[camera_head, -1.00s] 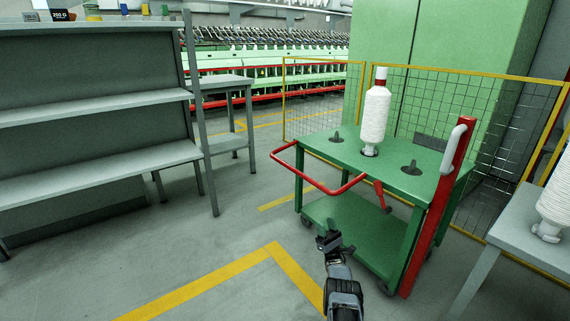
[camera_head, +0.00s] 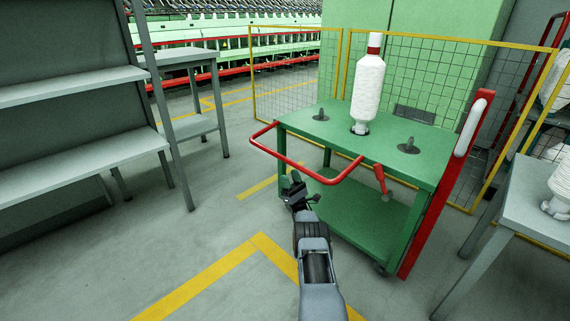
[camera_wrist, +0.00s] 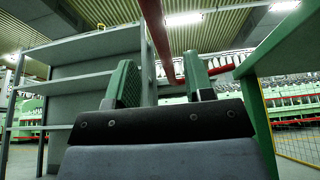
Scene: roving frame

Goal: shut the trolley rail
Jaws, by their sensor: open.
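The green trolley (camera_head: 400,160) stands right of centre. A red U-shaped rail (camera_head: 318,179) juts from its left front side, and in the wrist view this rail (camera_wrist: 161,40) passes above and between my fingers. A red upright bar (camera_head: 445,190) with a pale grip (camera_head: 472,120) leans at the trolley's right corner; I cannot tell which red part is meant. My gripper (camera_head: 297,185) is open, just under the U-shaped rail, and its green-padded fingers also show in the wrist view (camera_wrist: 160,78). No contact with the rail is visible.
A white yarn cone (camera_head: 368,92) stands on the trolley. A short red lever (camera_head: 381,180) sticks out at its front edge. Grey shelving (camera_head: 85,85) is at left, a grey table (camera_head: 535,205) at right, and yellow-framed mesh fence (camera_head: 425,85) behind. The floor at left is open.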

